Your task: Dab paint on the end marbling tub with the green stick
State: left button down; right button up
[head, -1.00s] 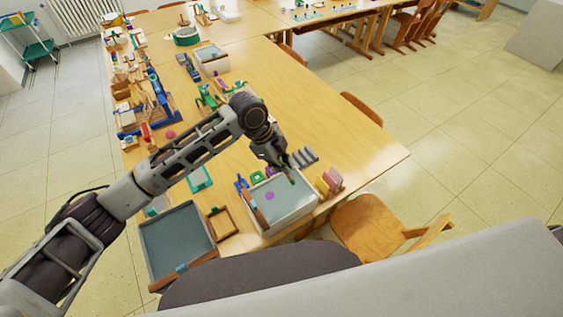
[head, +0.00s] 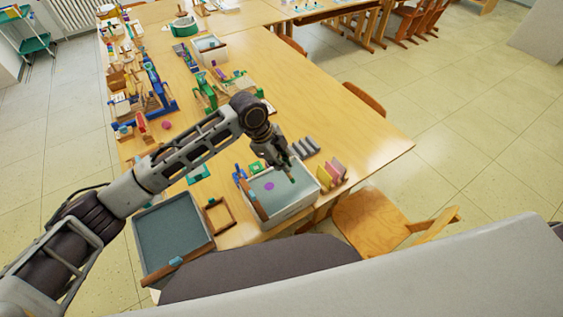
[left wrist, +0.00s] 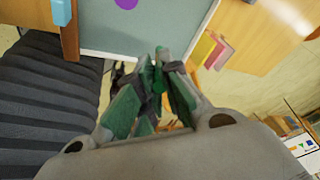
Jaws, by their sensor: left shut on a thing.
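The end marbling tub (head: 262,222) is a white-walled box with a flat grey-blue surface, at the near end of the long table. One round purple spot (head: 269,186) lies on that surface; it also shows at the top of the left wrist view (left wrist: 126,3). My left gripper (head: 286,170) points down over the far right part of the tub. It is shut on the green stick, whose green end (left wrist: 157,76) shows between the fingers in the left wrist view. I cannot tell whether its tip touches the surface. My right gripper is out of view.
A wooden bar (head: 252,199) lies along the tub's left rim. Pink and yellow blocks (head: 334,172) and grey pieces (head: 306,147) stand close beside the tub. A large grey tray (head: 172,237) is at left. A chair (head: 372,222) stands at right. The table's right side is clear.

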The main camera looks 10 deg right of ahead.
pick_arm(q)
jog(key=shift+f, duration=1.75)
jog(key=shift+f+b, duration=0.35)
jog(key=shift+f, duration=0.1)
jog(key=shift+r, duration=0.1)
jog(key=shift+r+p, duration=2.5)
jog(key=shift+r, duration=0.05)
jog(key=shift+r+p, duration=0.7)
jog(key=shift+r, duration=1.7)
jog(key=shift+a+f, duration=0.1)
